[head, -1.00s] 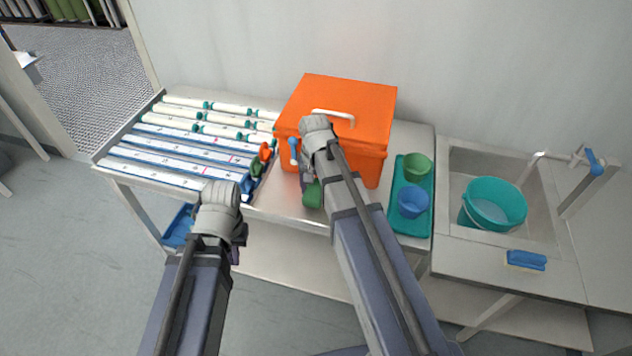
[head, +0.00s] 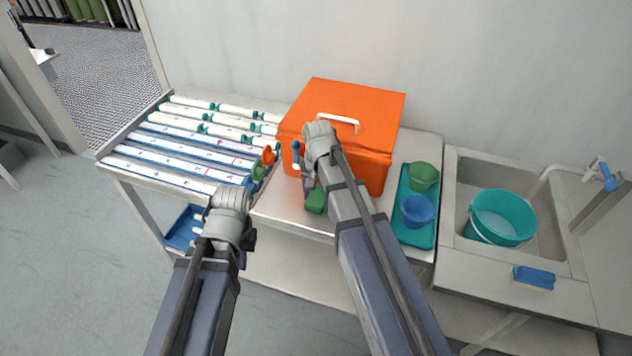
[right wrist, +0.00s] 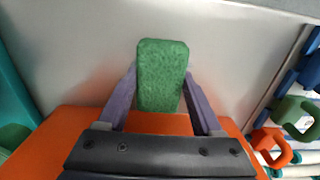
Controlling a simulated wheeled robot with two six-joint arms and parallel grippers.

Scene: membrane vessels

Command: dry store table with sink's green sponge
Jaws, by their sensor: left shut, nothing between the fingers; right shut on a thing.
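The green sponge (right wrist: 162,75) is held between the two fingers of my right gripper (right wrist: 160,98) in the right wrist view. In the head view the sponge (head: 316,201) shows beside the right gripper (head: 311,188), low over the bare metal front of the store table (head: 285,212). I cannot tell whether it touches the surface. My left gripper (head: 245,248) is shut and empty in front of the table's edge, its fingertips mostly hidden behind the wrist. No water shows clearly on the metal.
An orange box (head: 345,110) stands right behind the right gripper. Racked white tubes (head: 190,140) with coloured clamps (head: 258,172) lie to the left. A teal tray (head: 418,236) with two cups is to the right, then the sink (head: 465,185) with a teal bucket (head: 503,218) and a blue sponge (head: 534,276).

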